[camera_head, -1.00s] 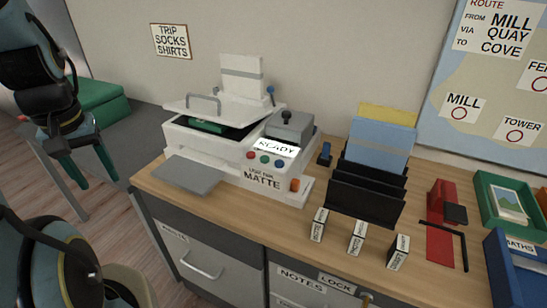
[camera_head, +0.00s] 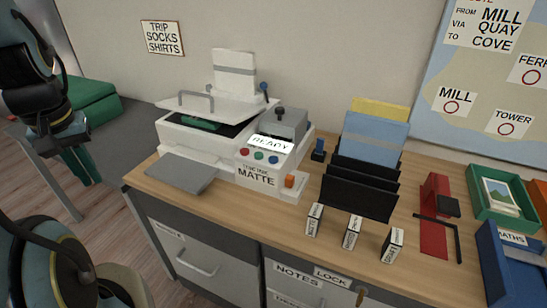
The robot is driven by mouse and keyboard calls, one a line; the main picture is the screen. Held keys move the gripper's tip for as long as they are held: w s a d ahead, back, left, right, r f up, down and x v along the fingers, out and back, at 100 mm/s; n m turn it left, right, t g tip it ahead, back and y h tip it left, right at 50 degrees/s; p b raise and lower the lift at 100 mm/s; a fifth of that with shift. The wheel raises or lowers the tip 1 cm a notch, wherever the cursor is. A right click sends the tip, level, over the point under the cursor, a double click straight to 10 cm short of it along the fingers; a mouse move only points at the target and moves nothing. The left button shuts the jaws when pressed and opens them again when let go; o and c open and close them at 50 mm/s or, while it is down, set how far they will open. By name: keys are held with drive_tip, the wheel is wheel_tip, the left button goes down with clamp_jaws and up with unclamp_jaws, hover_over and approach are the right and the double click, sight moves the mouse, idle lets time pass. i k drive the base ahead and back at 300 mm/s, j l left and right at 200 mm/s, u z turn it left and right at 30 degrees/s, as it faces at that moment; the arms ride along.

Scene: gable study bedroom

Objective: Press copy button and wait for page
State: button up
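The white copier (camera_head: 215,135) stands on the wooden desk top, and its display (camera_head: 270,144) reads READY. An orange control (camera_head: 290,181) sits at the lower right of the front. The lid (camera_head: 225,106) is raised, with something green (camera_head: 200,124) under it. The grey front tray (camera_head: 181,173) is bare. The dark end of my arm, with my gripper (camera_head: 48,125), is at the far left, away from the copier; its fingers are unclear.
Right of the copier are a black file rack (camera_head: 358,190), several small labelled blocks, a red stand (camera_head: 434,215), a green tray (camera_head: 474,203) and a blue tray (camera_head: 497,262). Drawers (camera_head: 190,254) lie below the desk top. Open floor shows at left.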

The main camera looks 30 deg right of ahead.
sight(272, 160)
drive_tip(key=j+z, duration=0.1)
drive_tip(key=z, duration=0.4)
drive_tip(key=j+z, duration=0.1)
drive_tip(key=z, duration=0.35)
drive_tip(key=i+j, duration=0.05)
